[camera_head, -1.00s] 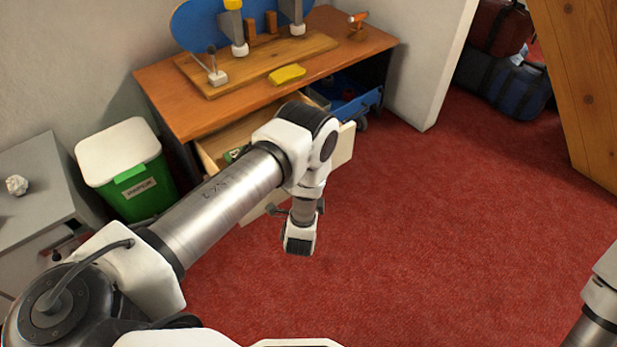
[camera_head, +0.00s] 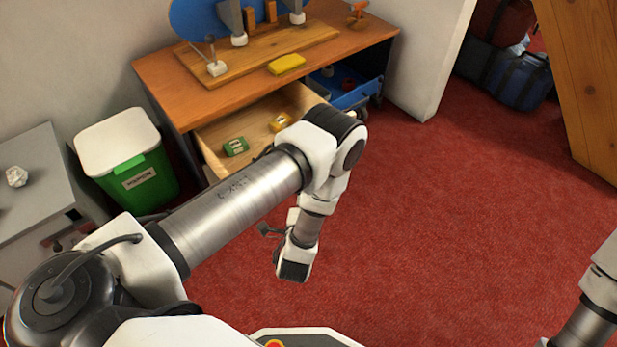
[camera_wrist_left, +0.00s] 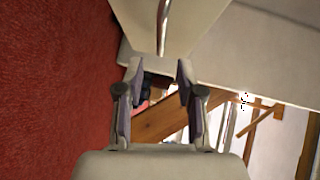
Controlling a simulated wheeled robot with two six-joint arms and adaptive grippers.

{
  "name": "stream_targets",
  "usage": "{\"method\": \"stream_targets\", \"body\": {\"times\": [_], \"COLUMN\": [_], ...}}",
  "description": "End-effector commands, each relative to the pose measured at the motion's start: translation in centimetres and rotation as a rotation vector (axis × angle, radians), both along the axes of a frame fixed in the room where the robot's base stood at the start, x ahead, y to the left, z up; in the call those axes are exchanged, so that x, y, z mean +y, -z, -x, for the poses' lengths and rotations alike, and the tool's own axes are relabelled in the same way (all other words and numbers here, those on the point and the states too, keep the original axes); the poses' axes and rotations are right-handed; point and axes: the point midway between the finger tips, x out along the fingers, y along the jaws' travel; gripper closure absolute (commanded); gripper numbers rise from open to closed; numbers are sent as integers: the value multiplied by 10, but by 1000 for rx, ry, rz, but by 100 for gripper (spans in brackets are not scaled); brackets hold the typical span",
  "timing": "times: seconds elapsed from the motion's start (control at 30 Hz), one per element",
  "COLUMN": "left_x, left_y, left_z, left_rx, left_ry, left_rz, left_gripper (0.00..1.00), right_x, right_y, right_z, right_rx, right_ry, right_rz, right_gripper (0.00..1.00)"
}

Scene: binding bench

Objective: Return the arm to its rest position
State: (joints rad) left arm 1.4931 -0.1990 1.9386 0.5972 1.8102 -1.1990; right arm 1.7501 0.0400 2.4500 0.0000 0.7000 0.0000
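My left arm reaches in from the left in the head view, its elbow raised in front of the open drawer (camera_head: 212,142) and its wrist bent down over the red carpet. The left gripper's fingertips cannot be made out there. In the left wrist view the left gripper (camera_wrist_left: 158,72) is open, its two fingers apart with nothing between them. My right arm shows only in part at the right edge of the head view; its gripper is out of frame.
A wooden bench (camera_head: 165,85) bears a yellow block (camera_head: 286,64). Its drawer holds a green item (camera_head: 236,147) and a yellow item (camera_head: 279,122). A green bin (camera_head: 150,182) and grey cabinet (camera_head: 38,148) stand left. Open red carpet (camera_head: 450,220) lies right.

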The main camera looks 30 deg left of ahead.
Motion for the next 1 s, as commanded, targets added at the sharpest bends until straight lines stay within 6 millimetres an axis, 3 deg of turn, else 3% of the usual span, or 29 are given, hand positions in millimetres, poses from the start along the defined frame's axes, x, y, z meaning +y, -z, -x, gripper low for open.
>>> {"method": "stream_targets", "body": {"times": [0.2, 0.77, 0.87, 0.93, 1.0], "left_x": [-10, -9, 8, 35, 47], "left_y": [-4, -9, -28, -46, -26], "left_z": [24, 20, 7, 4, 22], "left_rx": [1, -13, -49, -10, 140], "left_ry": [0, -2, -37, -70, -102], "left_rz": [0, 0, -4, 32, 234], "left_gripper": [63, 63, 63, 63, 63], "right_x": [0, 0, 0, 0, 0], "right_y": [0, 0, 0, -1, 0], "right_z": [0, 0, 0, 0, 0], "right_rx": [0, 0, 0, 0, 0], "right_ry": [0, 0, 0, 0, 0], "right_rz": [0, 0, 0, 0, 0], "right_gripper": [100, 100, 100, 100, 100]}}
